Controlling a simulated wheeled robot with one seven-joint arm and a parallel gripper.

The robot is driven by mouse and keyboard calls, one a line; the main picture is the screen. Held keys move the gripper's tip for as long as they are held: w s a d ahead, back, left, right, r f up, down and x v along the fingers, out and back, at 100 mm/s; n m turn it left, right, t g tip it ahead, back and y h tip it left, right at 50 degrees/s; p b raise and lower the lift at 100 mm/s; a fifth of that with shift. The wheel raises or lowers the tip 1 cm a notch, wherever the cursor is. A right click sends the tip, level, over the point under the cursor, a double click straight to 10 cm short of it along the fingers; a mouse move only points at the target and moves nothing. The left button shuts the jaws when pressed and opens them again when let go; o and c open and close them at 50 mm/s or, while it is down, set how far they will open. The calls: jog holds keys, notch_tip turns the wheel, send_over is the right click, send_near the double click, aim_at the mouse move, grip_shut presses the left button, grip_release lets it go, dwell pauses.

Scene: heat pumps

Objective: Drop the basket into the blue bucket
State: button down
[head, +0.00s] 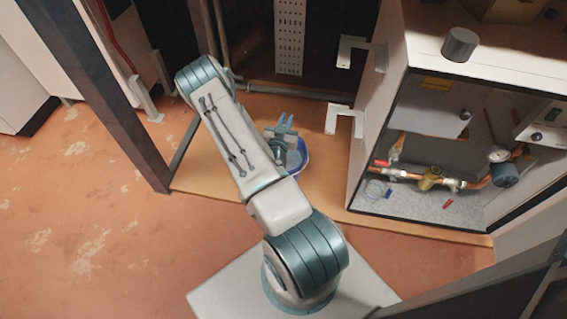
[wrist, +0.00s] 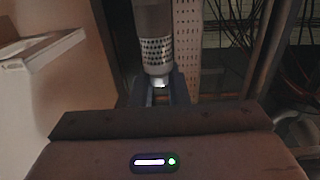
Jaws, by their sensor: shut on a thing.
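The basket (wrist: 157,52) is a grey cylinder with rows of dark holes, seen in the wrist view just beyond the fingertips. My gripper (wrist: 158,90) is shut on its near end. In the head view my gripper (head: 284,124) is over or beside the blue bucket (head: 304,158), partly behind my arm. I cannot make out the basket there. The bucket stands on the tan floor board, its left part hidden by my arm. I cannot tell how high above the bucket the gripper is.
A white open-fronted cabinet (head: 365,125) with copper pipes (head: 405,174) stands right of the bucket. White brackets (head: 340,118) stick out from its left side towards the gripper. A perforated strip (head: 290,38) hangs behind. A dark post (head: 105,90) stands left. Orange floor at left is clear.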

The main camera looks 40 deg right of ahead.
notch_tip(320, 180, down, 5)
jog(key=b, duration=0.3)
jog(key=shift+f, duration=0.1)
jog(key=c, duration=1.3)
grip_release()
jog(key=shift+a, duration=0.1)
jog(key=p+v, duration=0.3)
jog(key=v, duration=1)
jog(key=shift+s+a, duration=0.2)
jog(key=shift+a, duration=0.1)
